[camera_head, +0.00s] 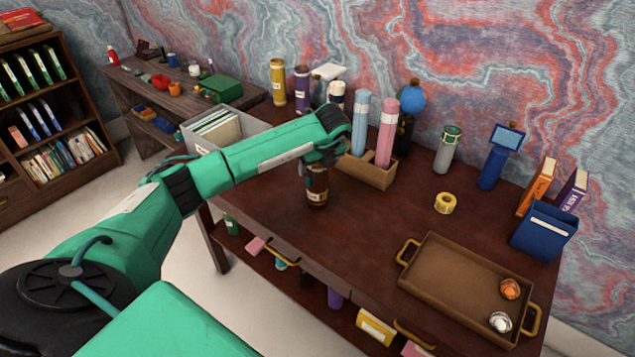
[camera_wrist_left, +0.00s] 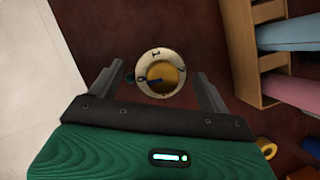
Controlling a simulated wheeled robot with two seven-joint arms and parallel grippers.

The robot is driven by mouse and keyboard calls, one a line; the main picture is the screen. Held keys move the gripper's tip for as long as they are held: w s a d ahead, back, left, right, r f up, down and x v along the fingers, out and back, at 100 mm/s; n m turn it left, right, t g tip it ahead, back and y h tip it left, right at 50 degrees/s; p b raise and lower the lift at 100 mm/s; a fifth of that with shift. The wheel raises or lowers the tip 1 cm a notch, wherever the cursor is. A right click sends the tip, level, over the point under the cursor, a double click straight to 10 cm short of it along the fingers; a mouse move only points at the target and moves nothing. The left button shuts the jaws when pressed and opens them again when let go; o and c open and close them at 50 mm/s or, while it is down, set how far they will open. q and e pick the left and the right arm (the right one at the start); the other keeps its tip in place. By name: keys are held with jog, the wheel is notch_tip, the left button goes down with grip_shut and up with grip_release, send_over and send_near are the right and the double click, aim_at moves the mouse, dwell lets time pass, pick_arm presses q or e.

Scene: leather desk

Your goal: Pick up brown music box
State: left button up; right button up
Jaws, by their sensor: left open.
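The brown music box (camera_head: 317,188) is a dark brown cylinder with a pale label, standing upright on the desk near its left front edge. In the left wrist view its round top (camera_wrist_left: 160,73) shows from above, with a pale rim and a golden centre. My left gripper (camera_head: 318,160) is right above it in the head view, and hides its upper part. In the left wrist view the left gripper's fingers (camera_wrist_left: 158,85) are spread open on either side of the round top, with gaps showing. My right gripper is not in view.
A wooden holder (camera_head: 366,172) with blue and pink cylinders stands close behind the music box. A yellow tape roll (camera_head: 445,203) and a brown tray (camera_head: 425,282) are to the right. The desk between them is clear.

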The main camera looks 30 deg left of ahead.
pick_arm(q)
jog(key=shift+x, duration=1.45)
jog(key=shift+d, duration=0.15)
jog(key=c, duration=1.6)
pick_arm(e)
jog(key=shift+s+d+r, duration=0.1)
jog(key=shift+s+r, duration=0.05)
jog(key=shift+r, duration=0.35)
pick_arm(q)
jog(key=shift+r, duration=0.1)
jog(key=shift+r, duration=0.1)
